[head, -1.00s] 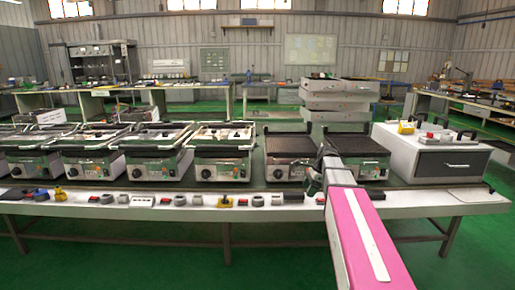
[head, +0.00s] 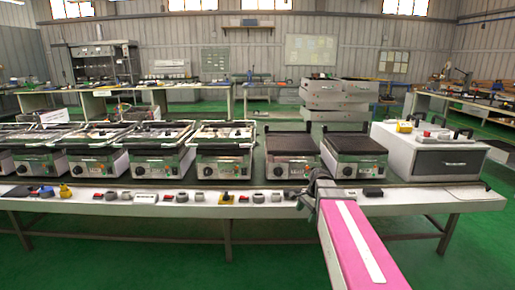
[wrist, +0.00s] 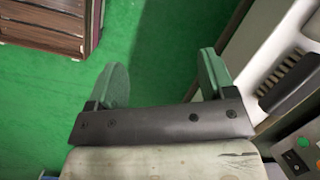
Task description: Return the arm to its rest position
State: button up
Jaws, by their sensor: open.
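My arm (head: 362,245), pink with a white stripe, reaches from the bottom right toward the front edge of the long workbench in the head view. My gripper (head: 318,184) is at its far end, in front of the grills, and looks small and dark there. In the wrist view my gripper (wrist: 163,75) is open, its two grey-green finger pads wide apart. Nothing is between the pads, and green floor shows behind them.
The long workbench (head: 410,203) carries a row of grills (head: 220,162), small parts along its front edge and a white drawer unit (head: 430,158) at right.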

jog(key=s+a+f+n+h, duration=0.1)
jog(key=s+f+n, duration=0.3)
jog(key=s, duration=0.3)
jog(key=s+a+f+n+h, duration=0.1)
jog(key=s+f+n, duration=0.4)
jog(key=s+n, duration=0.2)
jog(key=shift+a+f+h, duration=0.15)
jog(key=shift+h, duration=0.15)
